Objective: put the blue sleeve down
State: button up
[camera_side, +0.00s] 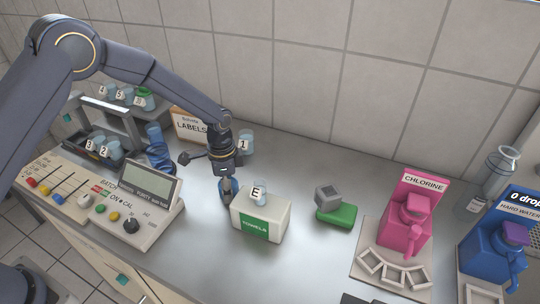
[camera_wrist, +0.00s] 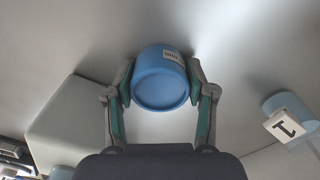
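The blue sleeve (camera_wrist: 160,82) is a short round blue cylinder with a small pale label, seen in the wrist view. My gripper (camera_wrist: 160,80) has one finger on each side of it, and both fingertips appear to touch its wall. In the side view my gripper (camera_side: 227,190) points down just behind and left of the towels box, low over the counter. The sleeve is mostly hidden there by the fingers. I cannot tell whether its base touches the counter.
A cup marked 1 (camera_side: 246,142) stands behind my gripper, near the labels box (camera_side: 190,125). A control panel (camera_side: 120,210) is at left.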

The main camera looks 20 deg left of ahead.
jog(key=o, duration=0.4)
jog(key=s+a+r+n+t, duration=0.1)
jog(key=s+a+r, duration=0.1)
jog(key=r, duration=0.8)
jog(key=s+a+r+n, duration=0.1)
jog(key=s+a+r, duration=0.1)
jog(key=r, duration=0.8)
jog(key=s+a+r+n+t, duration=0.1)
jog(key=s+a+r+n, duration=0.1)
jog(key=s, duration=0.5)
jog(key=s+a+r+n+t, duration=0.2)
jog(key=s+a+r+n, duration=0.1)
jog(key=s, duration=0.3)
jog(key=s+a+r+n+t, duration=0.1)
jog(key=s+a+r+n, duration=0.2)
jog(key=s, duration=0.4)
jog(key=shift+s+a+n, duration=0.3)
jog(key=shift+s+n, duration=0.05)
jog(key=shift+n, duration=0.05)
jog(key=shift+o, duration=0.5)
jog(key=shift+s+a+f+t, duration=0.15)
jog(key=shift+s+t, duration=0.15)
jog(key=shift+s, duration=0.2)
